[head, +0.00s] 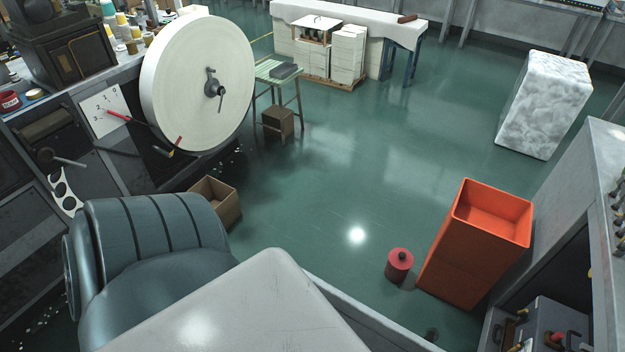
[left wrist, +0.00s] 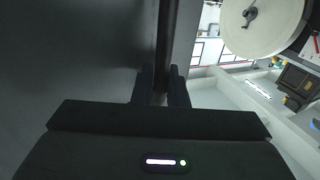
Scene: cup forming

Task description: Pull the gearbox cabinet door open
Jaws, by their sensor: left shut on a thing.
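In the left wrist view a dark grey panel (left wrist: 80,50), which looks like the gearbox cabinet door, fills the left side. A dark upright bar (left wrist: 166,40), which looks like its handle, runs down at the panel's right side. My left gripper (left wrist: 161,82) has its two dark fingers on either side of this bar and is shut on it. The bar's lower end is hidden between the fingers. I cannot tell whether the door stands ajar. In the head view neither gripper shows, and I cannot make out the door there. My right gripper is not in view.
In the head view a light grey slab (head: 250,310) and a ribbed blue-grey housing (head: 150,250) fill the near left. A large pale roll (head: 198,85) stands beyond. An orange bin (head: 470,245) and a red spool (head: 399,266) stand right. The green floor between is mostly clear.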

